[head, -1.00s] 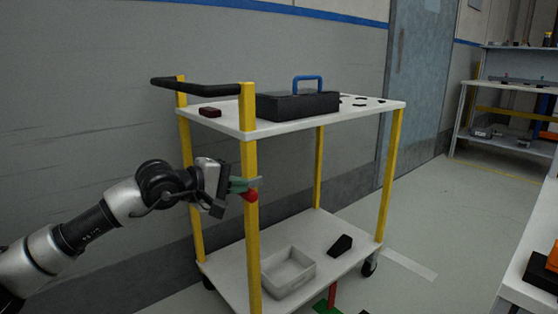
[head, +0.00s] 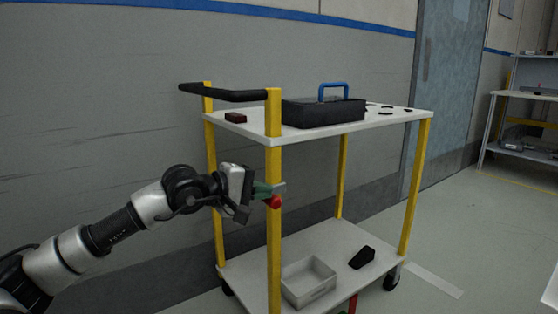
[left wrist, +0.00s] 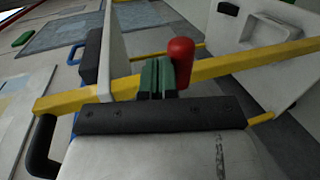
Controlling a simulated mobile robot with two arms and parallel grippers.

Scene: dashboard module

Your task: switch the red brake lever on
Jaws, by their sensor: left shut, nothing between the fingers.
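The red brake lever's rounded red end (head: 275,202) shows beside the near yellow post of the cart, just below my left gripper's fingertips. In the left wrist view the red lever (left wrist: 181,62) stands up right beside my fingers, in front of the yellow post (left wrist: 240,65). My left gripper (head: 268,189) is shut and empty, its green fingers (left wrist: 158,74) pressed side by side. The fingers are at or very near the lever; I cannot tell whether they touch. The lever's base is hidden. My right gripper is in neither view.
The cart's white top (head: 390,119) bears a black toolbox (head: 320,112) with a blue handle and a dark red block (head: 236,117). A black handlebar (head: 235,94) is at its left end. The lower shelf (head: 335,250) holds a white bin (head: 308,281) and a black wedge (head: 362,257).

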